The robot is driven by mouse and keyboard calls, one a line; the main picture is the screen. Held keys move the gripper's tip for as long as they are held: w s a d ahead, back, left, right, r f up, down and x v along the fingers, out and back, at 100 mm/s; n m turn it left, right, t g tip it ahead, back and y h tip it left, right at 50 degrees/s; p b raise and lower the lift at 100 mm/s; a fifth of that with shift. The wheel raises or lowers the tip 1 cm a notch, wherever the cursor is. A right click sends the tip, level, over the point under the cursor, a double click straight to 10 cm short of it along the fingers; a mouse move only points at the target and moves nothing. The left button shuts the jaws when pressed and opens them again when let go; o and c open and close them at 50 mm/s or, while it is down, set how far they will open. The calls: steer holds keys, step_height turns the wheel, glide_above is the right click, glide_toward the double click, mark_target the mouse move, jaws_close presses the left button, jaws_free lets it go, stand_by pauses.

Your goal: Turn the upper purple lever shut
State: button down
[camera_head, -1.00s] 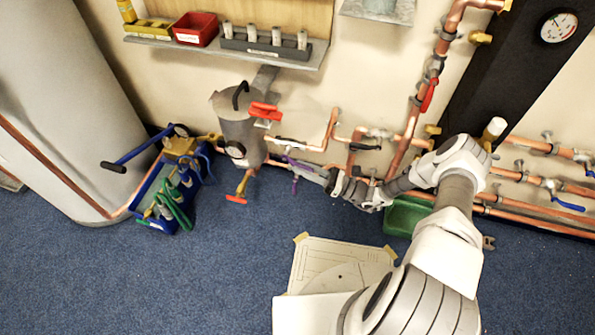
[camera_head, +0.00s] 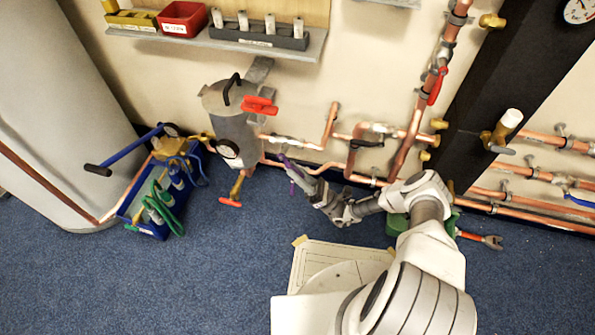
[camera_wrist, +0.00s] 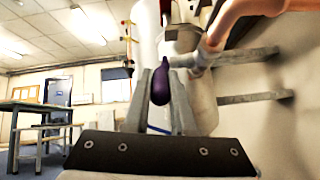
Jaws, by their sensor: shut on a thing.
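The upper purple lever (camera_head: 285,160) is on the lower copper pipe, right of the grey cylindrical vessel (camera_head: 236,128). It slants down to the right in the head view. My gripper (camera_head: 299,175) reaches it from the lower right. In the wrist view the purple lever grip (camera_wrist: 161,85) sits between the two fingers of my gripper (camera_wrist: 161,78), which are shut on it. A second bit of purple (camera_head: 293,188) shows just below in the head view, partly hidden by my gripper.
A red handle (camera_head: 260,105) and a red-handled tap (camera_head: 232,190) are on the vessel. A black-handled valve (camera_head: 366,143) is on the pipes to the right. A blue tool tray (camera_head: 150,228) stands left on the floor. Blue carpet in front is mostly clear.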

stand_by(0.4)
steer(key=c, duration=0.8)
jaws_free()
steer(key=shift+o, duration=0.2)
steer(key=shift+f, duration=0.1)
steer(key=shift+v, duration=1.4)
steer(key=s+d, duration=0.4)
steer(key=d, duration=0.7)
steer(key=shift+s, duration=0.35)
